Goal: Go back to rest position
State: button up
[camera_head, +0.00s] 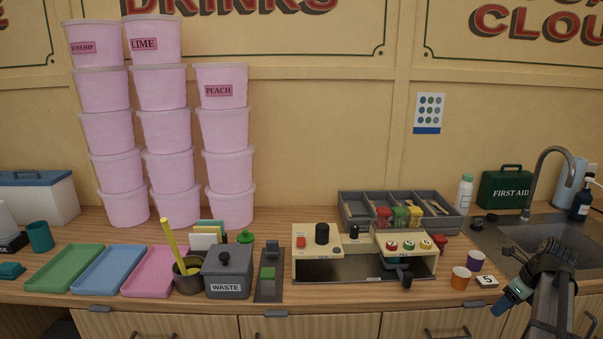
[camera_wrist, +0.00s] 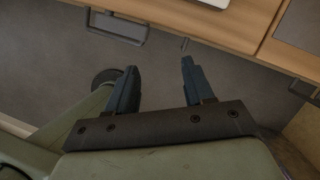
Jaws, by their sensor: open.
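My gripper (camera_head: 507,302) is at the lower right in the head view, in front of the sink end of the counter. In the wrist view its two dark fingers (camera_wrist: 157,82) stand apart with nothing between them. Beyond the fingers the wrist view shows grey floor, the wooden cabinet front and a drawer handle. My gripper touches nothing that I can see.
A cream machine (camera_head: 315,240) stands mid-counter. Tall pink tubs (camera_head: 168,130) are stacked at left.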

jog(key=s+d+f+n+t, duration=0.1)
jog(key=s+d+f+n, duration=0.1)
jog(key=d+f, duration=0.55)
jog(key=s+d+f+n, duration=0.1)
jog(key=s+d+f, duration=0.25)
jog(key=f, duration=0.65)
notch_tip(320, 180, down, 8)
jog(key=a+n, duration=0.2)
jog(key=n, duration=0.1)
jog(key=s+a+f+n+g, duration=0.2)
jog(key=a+f+n, duration=0.3)
jog(key=a, duration=0.6)
jog(key=s+a+f+n+g, duration=0.2)
jog(key=s+a+f+n, duration=0.1)
jog(key=a+f, duration=0.55)
jog(key=s+a+f+n+g, duration=0.15)
jog(key=a+f+n, duration=0.3)
jog(key=a, duration=0.75)
jog(key=s+a+f+n+g+h, duration=0.1)
jog(key=s+a+f+n+g, duration=0.1)
jog(key=s+a+n, duration=0.4)
jog(key=s+a+f+n+g+h, duration=0.1)
jog(key=s+a+f+n+g, duration=0.2)
jog(key=s, duration=1.4)
jog(key=a+f+n, duration=0.1)
jog(key=a+n, duration=0.2)
jog(key=a, duration=0.4)
jog(key=shift+a+f, duration=0.2)
jog(key=shift+f, duration=0.1)
